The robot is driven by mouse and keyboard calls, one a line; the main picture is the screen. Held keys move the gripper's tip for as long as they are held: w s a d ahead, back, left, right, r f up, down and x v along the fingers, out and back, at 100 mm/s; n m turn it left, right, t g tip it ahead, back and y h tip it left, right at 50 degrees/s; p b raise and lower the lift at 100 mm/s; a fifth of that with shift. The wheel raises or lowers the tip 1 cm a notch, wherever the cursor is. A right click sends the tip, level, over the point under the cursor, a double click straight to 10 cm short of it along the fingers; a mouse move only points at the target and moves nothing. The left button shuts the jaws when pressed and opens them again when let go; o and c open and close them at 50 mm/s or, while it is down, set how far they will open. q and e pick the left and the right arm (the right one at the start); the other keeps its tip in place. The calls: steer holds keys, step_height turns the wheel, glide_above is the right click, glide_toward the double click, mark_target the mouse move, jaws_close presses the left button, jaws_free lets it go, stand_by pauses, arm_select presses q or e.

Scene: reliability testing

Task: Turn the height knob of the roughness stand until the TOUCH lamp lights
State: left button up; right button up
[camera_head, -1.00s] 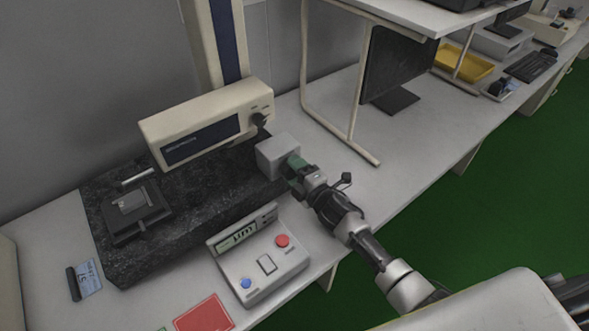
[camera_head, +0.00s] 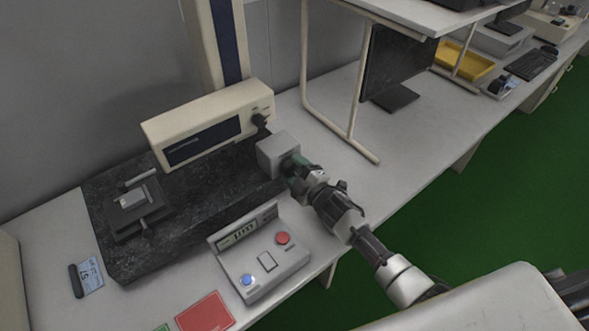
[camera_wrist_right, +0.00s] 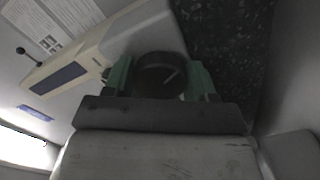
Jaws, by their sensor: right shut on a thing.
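The roughness stand is a black granite base (camera_head: 115,255) with a column (camera_head: 224,45) and a cream drive unit (camera_head: 205,128). A grey housing (camera_head: 279,150) sits at the base's right end. My right gripper (camera_head: 293,168) has its green fingertips at this housing. In the right wrist view, the gripper (camera_wrist_right: 161,80) is shut on the dark round height knob (camera_wrist_right: 160,72), one finger on each side; a pale line marks the knob's face. In the head view the knob is hidden by the fingers. I cannot make out the TOUCH lamp or whether it is lit. My left gripper is out of view.
A control box (camera_head: 262,290) with a display, a red button (camera_head: 283,238) and a blue button (camera_head: 247,280) stands in front of the base. A small stage (camera_head: 138,208) sits on the granite. A shelf leg (camera_head: 359,95) and monitor (camera_head: 396,65) stand to the right.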

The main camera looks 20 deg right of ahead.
steer(key=o, duration=0.9)
steer(key=b+v, duration=0.1)
steer(key=v, duration=1)
